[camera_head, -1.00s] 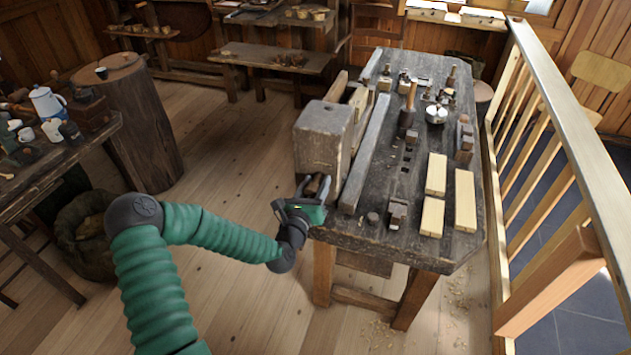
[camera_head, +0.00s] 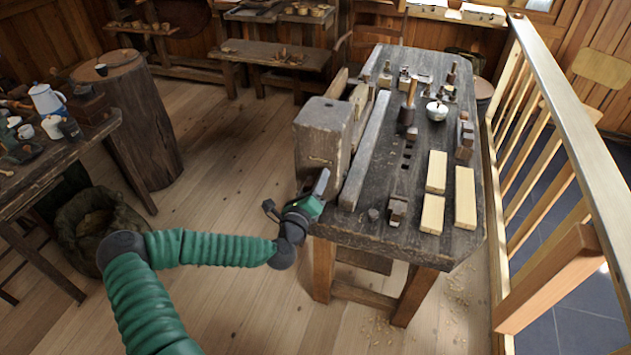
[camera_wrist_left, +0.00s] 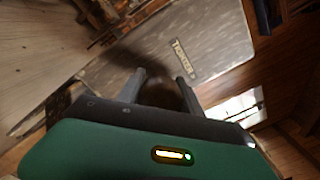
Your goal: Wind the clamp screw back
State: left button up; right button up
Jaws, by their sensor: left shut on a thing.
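The vise's big wooden jaw block (camera_head: 322,140) stands at the near left corner of the workbench (camera_head: 385,240). My left gripper (camera_head: 318,186) is at the foot of this block, turned on its side, with one grey finger standing up. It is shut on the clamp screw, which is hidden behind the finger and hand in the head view. In the left wrist view the two grey fingers (camera_wrist_left: 160,80) stand apart in front of a grey wooden face (camera_wrist_left: 220,40) with a small lettered plate (camera_wrist_left: 183,57). What lies between them is dark there. My right gripper is not in view.
On the bench are a long beam (camera_head: 365,150), pale wood blocks (camera_head: 465,197), a small dark block (camera_head: 397,211) and a white cup-like thing (camera_head: 437,110). A railing (camera_head: 560,120) runs along the right.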

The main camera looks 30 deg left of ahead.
pick_arm(q)
jog(key=shift+r, duration=0.1)
jog(key=o, duration=1.1)
jog(key=shift+w, duration=0.1)
jog(key=shift+o, duration=1.3)
jog(key=shift+w+a+f, duration=0.1)
jog(key=shift+w+f, duration=0.1)
jog(key=shift+f, duration=0.05)
jog(key=shift+s, duration=0.25)
jog(key=p+v, duration=0.6)
jog(key=v, duration=1)
jog(key=shift+s+p, duration=0.25)
jog(key=shift+p, duration=0.15)
jog(key=shift+f, duration=0.15)
